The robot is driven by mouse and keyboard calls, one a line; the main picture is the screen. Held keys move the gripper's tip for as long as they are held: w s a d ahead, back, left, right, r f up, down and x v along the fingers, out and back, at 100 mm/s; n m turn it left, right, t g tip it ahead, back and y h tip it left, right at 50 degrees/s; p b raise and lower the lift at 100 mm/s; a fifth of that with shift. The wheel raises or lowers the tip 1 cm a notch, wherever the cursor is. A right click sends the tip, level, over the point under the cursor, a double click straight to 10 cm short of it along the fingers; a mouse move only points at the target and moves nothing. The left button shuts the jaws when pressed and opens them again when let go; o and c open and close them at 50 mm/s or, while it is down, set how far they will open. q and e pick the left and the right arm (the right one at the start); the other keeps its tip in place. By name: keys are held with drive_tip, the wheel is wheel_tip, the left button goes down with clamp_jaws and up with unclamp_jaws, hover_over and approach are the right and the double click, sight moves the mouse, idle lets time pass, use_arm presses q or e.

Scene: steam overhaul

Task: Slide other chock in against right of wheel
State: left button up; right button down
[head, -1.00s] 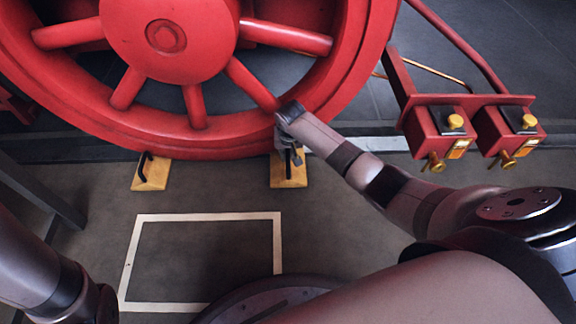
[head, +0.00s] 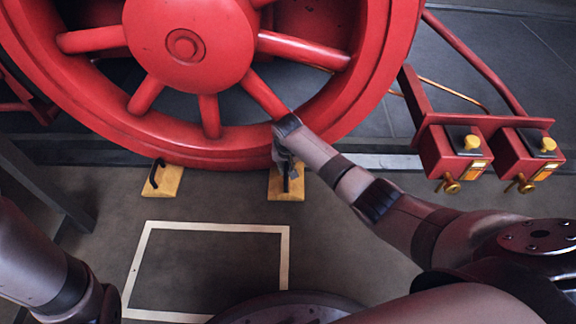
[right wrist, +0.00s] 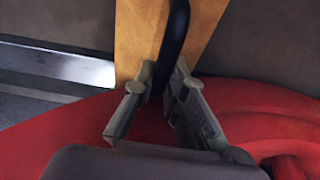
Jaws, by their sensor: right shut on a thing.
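The red wheel (head: 215,150) fills the top of the head view and also shows in the right wrist view (right wrist: 270,125). A yellow chock (head: 285,190) is on the floor at the wheel's lower right. My right gripper (head: 286,165) is shut on its black handle (right wrist: 177,45); the fingers (right wrist: 163,78) are on either side of it in the right wrist view. I cannot tell whether this chock touches the wheel. The other yellow chock (head: 168,185), with a black handle, is at the wheel's lower left. My left arm is at the lower left, its gripper outside the view.
A pale rectangle outline (head: 215,227) is marked on the floor in front of the chocks and looks empty. Two red boxes with yellow knobs (head: 455,150) stand out at the right. A rail (head: 385,160) runs along behind the floor.

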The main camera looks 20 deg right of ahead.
drive_tip(key=shift+w+r+p, duration=0.35)
drive_tip(key=shift+w+p, duration=0.05)
idle(0.4)
drive_tip(key=c, duration=1.9)
unclamp_jaws()
drive_tip(key=o, duration=0.4)
drive_tip(key=shift+s+f, duration=0.2)
drive_tip(key=shift+c, duration=0.2)
drive_tip(key=shift+o, duration=0.5)
drive_tip(key=shift+s+f, duration=0.1)
drive_tip(key=shift+f, duration=0.05)
drive_tip(key=o, duration=0.5)
